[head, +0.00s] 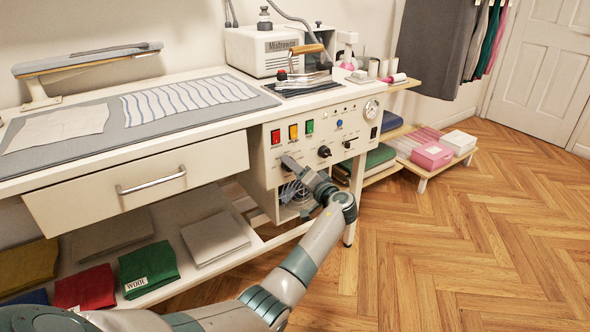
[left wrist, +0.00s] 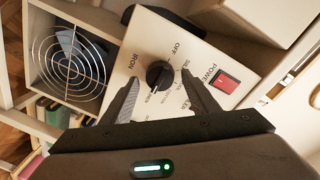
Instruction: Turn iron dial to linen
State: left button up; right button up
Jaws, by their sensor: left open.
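The iron dial (left wrist: 158,75) is a round black knob on the cream panel, with the word IRON beside it and OFF on the other side. My left gripper (left wrist: 160,82) is open, with one finger on each side of the dial; contact cannot be told. My right gripper is in neither view.
A red POWER switch (left wrist: 228,86) sits close to one finger. A round fan grille (left wrist: 69,63) is beside the panel. In the head view another black knob (head: 324,152) is to the right of my gripper, and an iron (head: 305,70) stands on the table above. A drawer (head: 140,180) is left.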

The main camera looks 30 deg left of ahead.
pick_arm(q)
jog(key=f+p+v, duration=0.1)
jog(key=v, duration=1.6)
jog(key=shift+r, duration=0.45)
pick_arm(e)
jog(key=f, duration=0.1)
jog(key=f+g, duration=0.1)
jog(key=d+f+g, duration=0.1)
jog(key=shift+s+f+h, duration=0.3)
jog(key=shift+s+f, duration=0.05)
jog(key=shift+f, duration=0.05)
pick_arm(q)
jog(key=shift+d+f, duration=0.1)
